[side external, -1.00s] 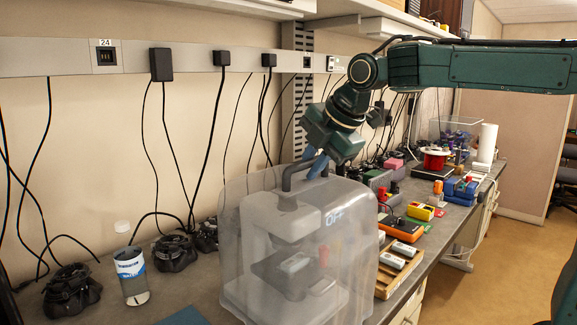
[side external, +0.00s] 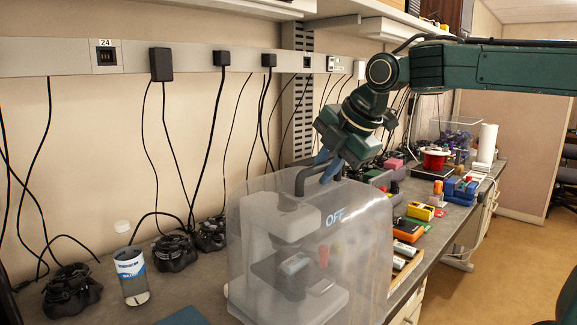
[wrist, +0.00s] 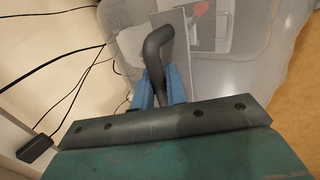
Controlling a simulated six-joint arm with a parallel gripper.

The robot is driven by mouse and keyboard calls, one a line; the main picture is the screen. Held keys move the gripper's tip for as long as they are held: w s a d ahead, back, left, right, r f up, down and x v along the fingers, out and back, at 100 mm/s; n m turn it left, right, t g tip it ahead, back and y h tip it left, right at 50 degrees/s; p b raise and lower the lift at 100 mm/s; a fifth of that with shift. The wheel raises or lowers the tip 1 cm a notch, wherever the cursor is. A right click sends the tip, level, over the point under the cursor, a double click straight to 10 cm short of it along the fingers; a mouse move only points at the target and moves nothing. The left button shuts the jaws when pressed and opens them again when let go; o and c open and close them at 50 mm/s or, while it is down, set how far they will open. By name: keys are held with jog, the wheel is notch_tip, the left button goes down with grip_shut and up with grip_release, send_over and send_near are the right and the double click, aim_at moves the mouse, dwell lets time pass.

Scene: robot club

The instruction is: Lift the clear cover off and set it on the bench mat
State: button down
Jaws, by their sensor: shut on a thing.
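The clear cover (side external: 362,245) is a frosted, see-through box marked "OFF" with a dark handle (side external: 303,178) on top. It stands around a white machine (side external: 283,218), which shows through its walls. My gripper (side external: 326,171), with blue fingers, is shut on the handle. In the wrist view the handle (wrist: 155,50) runs between the blue fingers (wrist: 160,88), and the cover (wrist: 235,75) lies beyond. I cannot tell whether the cover's bottom is clear of the bench. A flat dark blue piece (side external: 184,317), possibly the bench mat, is cut off at the bottom edge.
A bottle (side external: 131,277) and black bundles (side external: 70,291) stand to the left on the grey bench. A wooden tray with white items (side external: 403,258), an orange meter (side external: 411,228) and a yellow box (side external: 420,211) sit close to the cover's right. Cables hang along the wall.

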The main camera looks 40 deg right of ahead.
aim_at(340, 192)
jog(key=shift+s+r, duration=0.1)
jog(key=shift+s, duration=0.05)
jog(key=shift+s, duration=2.95)
jog(key=shift+s, duration=3.2)
jog(key=shift+s, duration=2.9)
